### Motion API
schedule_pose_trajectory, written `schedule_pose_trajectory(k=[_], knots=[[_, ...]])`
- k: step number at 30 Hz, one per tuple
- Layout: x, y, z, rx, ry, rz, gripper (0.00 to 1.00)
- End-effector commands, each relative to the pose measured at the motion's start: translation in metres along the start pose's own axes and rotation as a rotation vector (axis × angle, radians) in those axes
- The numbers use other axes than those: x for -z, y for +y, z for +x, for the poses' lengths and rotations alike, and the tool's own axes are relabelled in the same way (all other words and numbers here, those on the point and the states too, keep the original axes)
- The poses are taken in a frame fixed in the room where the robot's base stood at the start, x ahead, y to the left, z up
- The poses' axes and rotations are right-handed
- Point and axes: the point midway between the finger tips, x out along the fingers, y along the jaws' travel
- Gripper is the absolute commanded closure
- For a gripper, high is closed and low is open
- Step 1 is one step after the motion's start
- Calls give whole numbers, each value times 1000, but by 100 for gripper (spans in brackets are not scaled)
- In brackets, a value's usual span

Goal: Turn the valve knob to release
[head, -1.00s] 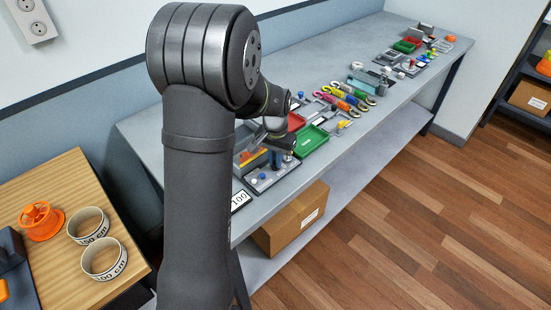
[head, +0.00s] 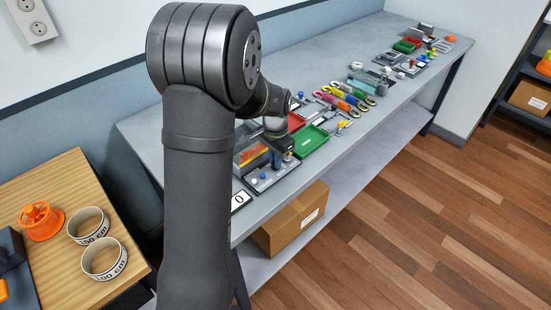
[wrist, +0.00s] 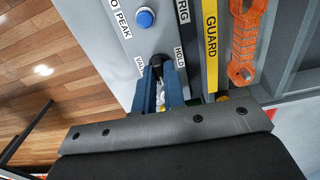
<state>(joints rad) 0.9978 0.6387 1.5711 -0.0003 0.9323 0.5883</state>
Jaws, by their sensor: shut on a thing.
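The valve knob (wrist: 157,60) is black and sits on a grey panel (wrist: 122,48), beside labels that read VALVE and HOLD. My gripper (wrist: 162,82) is shut on the knob, with one blue finger on each side of it. Part of the knob is hidden between the fingers. In the head view my gripper (head: 277,160) is low over the panel (head: 262,184) at the near end of the bench. A white readout (head: 239,201) at the bench's front edge shows 0.
A blue button (wrist: 145,18) marked PEAK is on the same panel. A yellow GUARD strip (wrist: 210,40) and an orange strap bundle (wrist: 246,40) lie to the right. A green tray (head: 311,140) is beyond my gripper.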

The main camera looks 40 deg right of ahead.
Motion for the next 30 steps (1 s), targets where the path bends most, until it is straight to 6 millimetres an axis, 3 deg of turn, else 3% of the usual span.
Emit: schedule_pose_trajectory(k=[5, 6, 9, 20, 25, 30], knots=[[1, 0, -1, 2, 3, 1, 100], [1, 0, -1, 2, 3, 1, 86], [1, 0, -1, 2, 2, 1, 68], [1, 0, -5, 2, 2, 0, 68], [1, 0, -31, 3, 4, 0, 68], [1, -1, -72, 4, 6, 0, 68]])
